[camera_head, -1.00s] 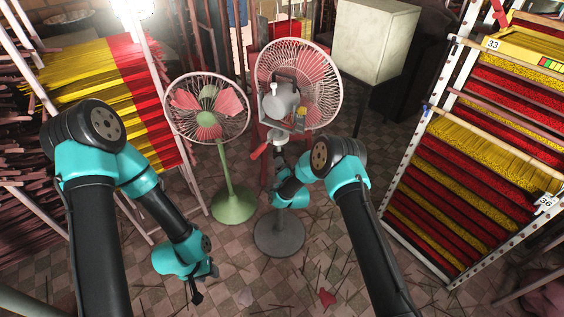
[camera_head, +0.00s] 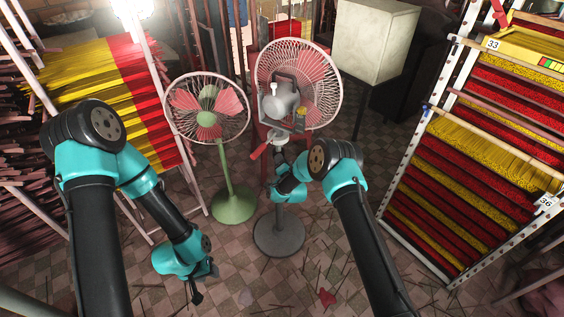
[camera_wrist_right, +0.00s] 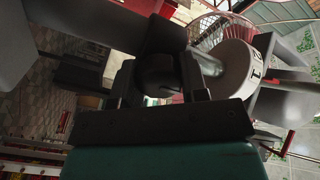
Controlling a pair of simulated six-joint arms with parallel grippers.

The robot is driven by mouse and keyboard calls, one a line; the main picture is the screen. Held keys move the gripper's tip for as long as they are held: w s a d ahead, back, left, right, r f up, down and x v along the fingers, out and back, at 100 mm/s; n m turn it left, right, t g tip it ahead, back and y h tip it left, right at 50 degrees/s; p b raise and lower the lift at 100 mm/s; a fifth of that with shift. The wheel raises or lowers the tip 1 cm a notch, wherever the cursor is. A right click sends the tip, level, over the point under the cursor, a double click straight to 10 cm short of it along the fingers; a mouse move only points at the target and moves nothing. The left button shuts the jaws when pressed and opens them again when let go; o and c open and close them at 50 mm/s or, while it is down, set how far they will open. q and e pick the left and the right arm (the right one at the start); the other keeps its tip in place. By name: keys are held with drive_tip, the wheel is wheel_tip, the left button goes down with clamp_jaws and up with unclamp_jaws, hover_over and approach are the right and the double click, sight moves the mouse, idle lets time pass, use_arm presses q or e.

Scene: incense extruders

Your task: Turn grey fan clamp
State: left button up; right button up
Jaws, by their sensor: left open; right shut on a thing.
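The grey fan (camera_head: 284,102) stands at centre with a pinkish cage, a grey motor and a dark round base (camera_head: 279,236). A pale collar (camera_head: 277,137) sits on its pole under the motor; it shows with markings in the right wrist view (camera_wrist_right: 236,68). My right gripper (camera_head: 278,156) is at the pole just below the collar. In the right wrist view it is shut on a dark rounded part (camera_wrist_right: 160,75), seemingly the clamp, mostly hidden by the fingers. My left gripper (camera_head: 198,296) hangs low over the floor at left, open and empty.
A green fan (camera_head: 207,118) stands close on the left. A red handle (camera_head: 259,152) shows beside the pole. A pale box-shaped lamp (camera_head: 375,40) is behind right. Incense racks stand left (camera_head: 105,80) and right (camera_head: 480,150). The tiled floor between has scattered sticks.

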drive_tip(key=shift+c, duration=1)
drive_tip(key=shift+n, duration=0.4)
drive_tip(key=n, duration=1.3)
drive_tip(key=shift+a, duration=0.1)
drive_tip(key=n, duration=0.5)
drive_tip(key=shift+n, duration=0.3)
